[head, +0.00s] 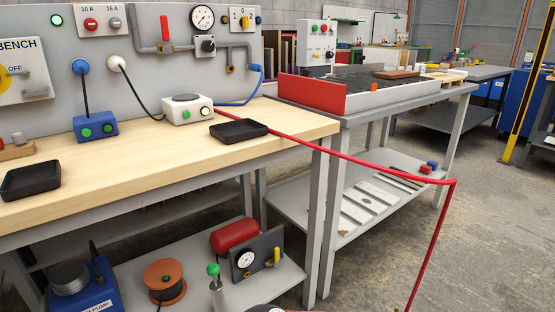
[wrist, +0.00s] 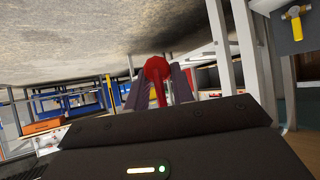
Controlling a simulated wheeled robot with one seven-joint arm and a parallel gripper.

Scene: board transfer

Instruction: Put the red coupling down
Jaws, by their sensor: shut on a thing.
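The red coupling (wrist: 156,68) shows in the wrist view as a round red end with a red stem below it. My gripper (wrist: 157,76) has its two grey fingers on either side of the coupling and is shut on it. The coupling and my gripper cannot be made out in the head view.
The wooden bench top (head: 150,170) has clear room in front. Two black trays, one at left (head: 30,181) and one at right (head: 238,130), lie on it with a blue box (head: 95,128) and a white box (head: 187,109). A grey table (head: 375,97) stands behind.

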